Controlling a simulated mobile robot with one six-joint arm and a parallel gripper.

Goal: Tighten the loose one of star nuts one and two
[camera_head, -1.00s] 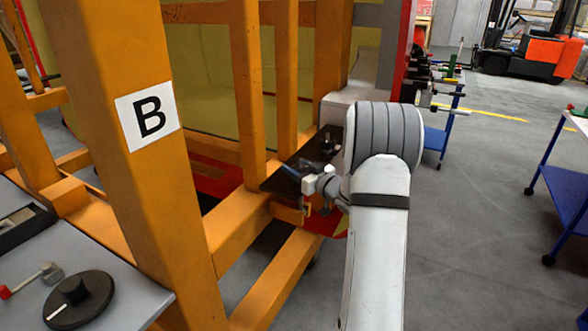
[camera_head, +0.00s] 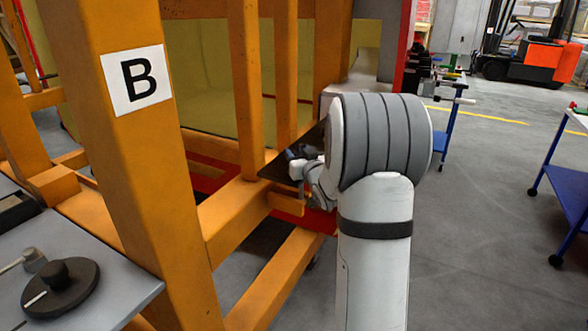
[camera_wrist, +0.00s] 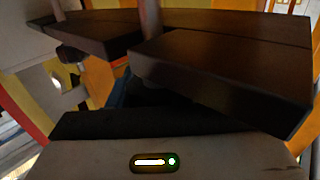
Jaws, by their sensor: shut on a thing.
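My gripper (camera_head: 304,166) is at the dark plate (camera_head: 277,170) on the orange frame, partly hidden behind my arm. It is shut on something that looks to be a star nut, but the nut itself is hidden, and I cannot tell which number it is. In the wrist view, dark slabs (camera_wrist: 225,72) cover the jaws. A grey rod (camera_wrist: 150,14) rises at the gap between them, and a dark blue part shows dimly below. No other star nut can be made out.
Orange posts, one with a B sign (camera_head: 137,80), stand close left of my arm. A grey table (camera_head: 85,245) with a black disc knob (camera_head: 62,285) is at lower left. Blue carts (camera_head: 565,190) stand to the right. The grey floor between is clear.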

